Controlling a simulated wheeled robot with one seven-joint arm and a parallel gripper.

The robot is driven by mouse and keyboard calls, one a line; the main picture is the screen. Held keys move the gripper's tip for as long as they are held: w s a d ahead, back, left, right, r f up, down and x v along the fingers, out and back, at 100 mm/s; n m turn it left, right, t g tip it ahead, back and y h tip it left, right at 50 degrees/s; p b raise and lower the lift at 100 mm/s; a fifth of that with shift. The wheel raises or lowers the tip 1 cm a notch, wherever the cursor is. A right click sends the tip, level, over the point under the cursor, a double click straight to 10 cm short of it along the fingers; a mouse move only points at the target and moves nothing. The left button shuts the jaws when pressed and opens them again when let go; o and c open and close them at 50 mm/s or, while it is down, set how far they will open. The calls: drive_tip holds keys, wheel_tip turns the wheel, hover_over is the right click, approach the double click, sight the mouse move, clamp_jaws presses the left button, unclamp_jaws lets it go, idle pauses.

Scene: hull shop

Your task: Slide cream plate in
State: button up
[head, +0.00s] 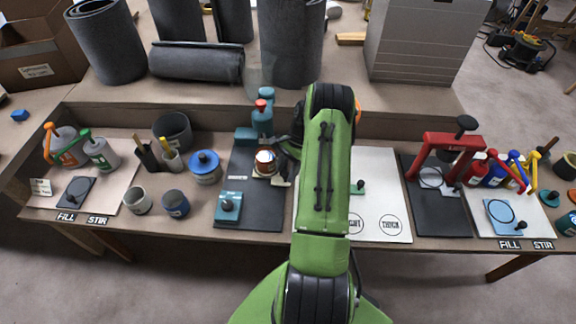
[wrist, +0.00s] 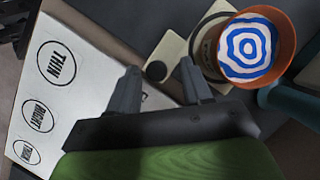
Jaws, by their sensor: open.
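The cream plate (wrist: 172,50) shows in the wrist view, with a round dark knob at its near corner and a ringed part beside the cup. A small pale edge of the cream plate (head: 280,182) shows in the head view. A red-brown cup (wrist: 287,62) with blue and white rings on top stands at the plate's far end; the cup (head: 265,168) is also in the head view. My gripper (wrist: 157,85) is open and empty, its fingertips on either side of the knob in the picture. Contact cannot be told. In the head view my arm hides part of this area.
A teal stand (head: 262,122) with a red top is behind the cup; a teal block (head: 228,206) lies on the dark mat (head: 262,217). A white board (head: 385,165) with labelled circles is to the right. A red press (head: 445,142) and several tins and bottles stand farther out.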

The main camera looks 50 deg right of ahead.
drive_tip(key=p+v, duration=0.4)
drive_tip(key=v, duration=1.1)
drive_tip(key=shift+d+r, duration=0.2)
drive_tip(key=shift+r, duration=0.1)
